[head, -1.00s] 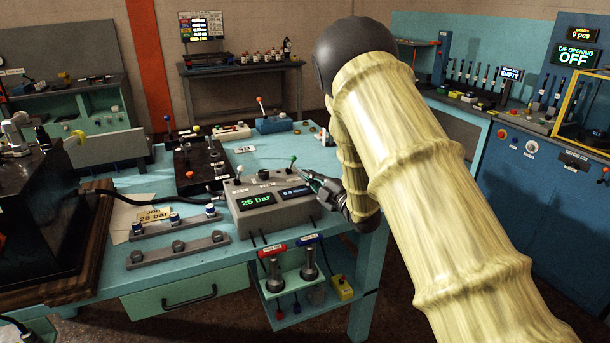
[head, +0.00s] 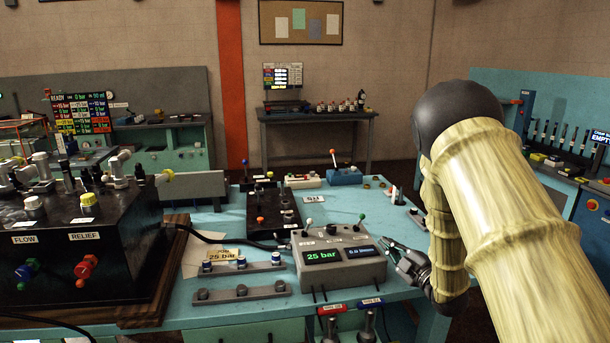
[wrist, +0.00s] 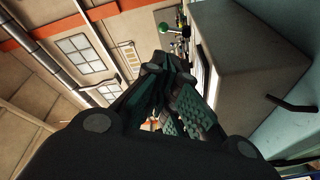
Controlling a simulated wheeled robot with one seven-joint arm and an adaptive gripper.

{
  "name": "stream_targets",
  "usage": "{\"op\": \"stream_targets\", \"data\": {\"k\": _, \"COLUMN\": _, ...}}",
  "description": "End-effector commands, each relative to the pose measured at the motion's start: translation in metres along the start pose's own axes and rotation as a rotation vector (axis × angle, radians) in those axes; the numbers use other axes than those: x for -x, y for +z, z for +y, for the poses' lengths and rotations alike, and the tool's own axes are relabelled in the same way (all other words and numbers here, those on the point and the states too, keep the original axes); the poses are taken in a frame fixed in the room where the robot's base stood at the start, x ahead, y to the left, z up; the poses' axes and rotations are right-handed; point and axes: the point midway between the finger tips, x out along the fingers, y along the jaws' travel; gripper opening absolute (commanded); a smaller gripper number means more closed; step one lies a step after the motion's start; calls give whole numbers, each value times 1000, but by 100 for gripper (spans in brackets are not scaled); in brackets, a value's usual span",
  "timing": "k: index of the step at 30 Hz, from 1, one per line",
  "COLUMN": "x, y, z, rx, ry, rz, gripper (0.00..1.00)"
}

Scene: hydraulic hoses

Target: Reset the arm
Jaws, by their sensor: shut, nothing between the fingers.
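My gripper (head: 396,252) shows in the head view at the right end of the grey control box, low beside it. Its fingers are together with nothing between them. In the wrist view the closed fingers (wrist: 168,68) point up the picture, with the grey box wall close on their right. The grey control box (head: 340,271) stands on the blue bench and has lit displays, one reading 25 bar. It has a green-tipped lever (head: 361,221) and a white-tipped lever (head: 309,225) on top. I cannot tell whether the fingers touch the box.
A black unit with FLOW and RELIEF knobs (head: 84,230) stands on the left of the bench. Two grey rails (head: 241,291) lie left of the box. A dark valve block (head: 272,211) sits behind it.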

Motion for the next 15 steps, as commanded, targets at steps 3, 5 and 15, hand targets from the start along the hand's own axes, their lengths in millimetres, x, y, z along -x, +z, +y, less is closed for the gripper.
{"op": "stream_targets", "data": {"k": 3, "x": 17, "y": -6, "z": -9, "rx": -81, "ry": -35, "rz": -39, "gripper": 0}}
{"op": "stream_targets", "data": {"k": 5, "x": 27, "y": -2, "z": -27, "rx": -132, "ry": -58, "rz": -76, "gripper": 0}}
{"op": "stream_targets", "data": {"k": 15, "x": 80, "y": 33, "z": -122, "rx": -344, "ry": -159, "rz": -304, "gripper": 0}}
